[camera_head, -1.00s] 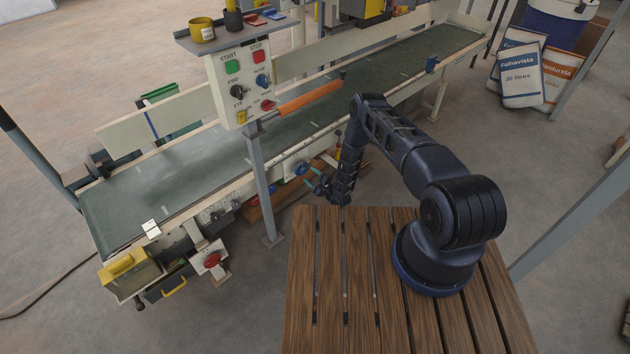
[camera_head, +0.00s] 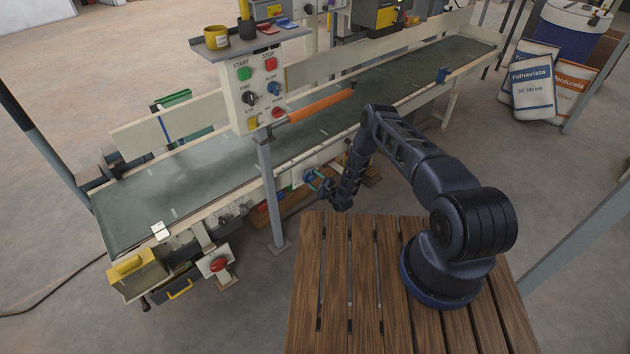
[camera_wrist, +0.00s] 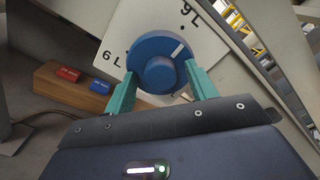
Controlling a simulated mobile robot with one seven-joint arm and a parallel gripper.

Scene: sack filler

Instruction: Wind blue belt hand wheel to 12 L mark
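The blue belt hand wheel (camera_wrist: 160,62) fills the top middle of the wrist view, with a white pointer line on its upper right. The pointer points up and right, roughly toward the 9 L print (camera_wrist: 190,12) on the white dial plate (camera_wrist: 205,45). The 6 L print (camera_wrist: 112,57) is left of the wheel; no 12 L mark shows. My gripper (camera_wrist: 161,72) has its teal fingers on opposite sides of the wheel, seemingly against its rim. In the head view the wheel (camera_head: 308,175) is small at the conveyor's near side, with my gripper (camera_head: 318,183) at it.
A wooden block (camera_wrist: 75,90) with red and blue tags lies left of the wheel. The conveyor belt (camera_head: 200,165) runs above it. A control box (camera_head: 257,92) stands on a grey post (camera_head: 268,195) left of my arm. A slatted wooden platform (camera_head: 335,270) is under my arm.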

